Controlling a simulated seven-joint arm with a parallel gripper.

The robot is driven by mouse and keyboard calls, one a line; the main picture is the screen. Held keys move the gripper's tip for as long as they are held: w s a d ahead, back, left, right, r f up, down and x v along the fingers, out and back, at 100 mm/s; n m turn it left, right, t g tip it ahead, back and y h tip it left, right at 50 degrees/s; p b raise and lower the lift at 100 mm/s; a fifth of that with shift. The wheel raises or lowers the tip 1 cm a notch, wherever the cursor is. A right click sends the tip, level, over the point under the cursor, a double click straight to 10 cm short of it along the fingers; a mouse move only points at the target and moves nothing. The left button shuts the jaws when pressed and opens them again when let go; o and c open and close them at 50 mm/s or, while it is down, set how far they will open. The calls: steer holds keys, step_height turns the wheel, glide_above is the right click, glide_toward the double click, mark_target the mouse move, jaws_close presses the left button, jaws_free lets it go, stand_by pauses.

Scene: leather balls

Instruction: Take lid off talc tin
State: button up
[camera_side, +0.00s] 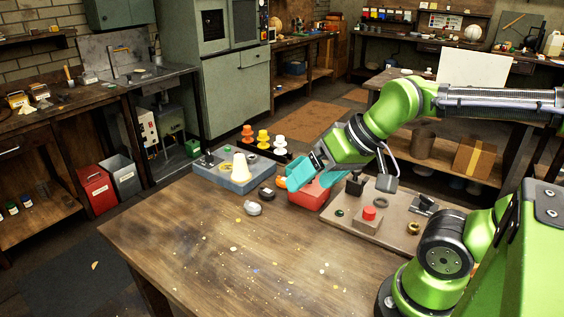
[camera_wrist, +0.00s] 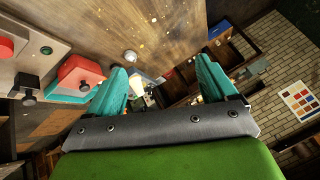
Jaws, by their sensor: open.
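A red box (camera_side: 308,196), the most tin-like thing here, stands on the table beside the beige board. I cannot tell for certain that it is the talc tin. In the wrist view the red box (camera_wrist: 80,73) is left of my fingers, with a flat red top. My gripper (camera_side: 314,174) is open, its teal fingers tilted down just above and in front of the box, which they partly hide in the side view. In the wrist view nothing shows held between the spread fingers of my gripper (camera_wrist: 161,64).
A beige board (camera_side: 350,222) with a red button (camera_side: 369,213) and black lever (camera_side: 355,183) is at the right. A grey tray (camera_side: 222,181) with a white cone (camera_side: 240,168) is at the left. A silvery round thing (camera_side: 253,208) lies between. The table's front is clear.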

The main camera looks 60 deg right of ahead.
steer(key=c, duration=0.4)
steer(key=w+d+f+m+g+h, duration=0.15)
steer(key=w+d+m, duration=0.35)
steer(key=d+m, duration=0.95)
steer(key=w+d+m+g+h, duration=0.1)
steer(key=w+d+m+g, duration=0.3)
steer(key=d+m, duration=1.05)
steer(key=w+a+f+m, duration=0.1)
steer(key=f, duration=0.2)
steer(key=w+a+f+m+t, duration=0.1)
steer(key=a+f+m, duration=0.1)
steer(key=f, duration=0.2)
steer(key=w+a+f+m, duration=0.1)
steer(key=f+m, duration=0.1)
steer(key=f, duration=0.1)
steer(key=shift+w+a+f, duration=0.25)
steer(key=shift+w+a, duration=0.05)
steer(key=shift+w, duration=0.05)
steer(key=shift+t, duration=0.25)
steer(key=shift+x, duration=2.6)
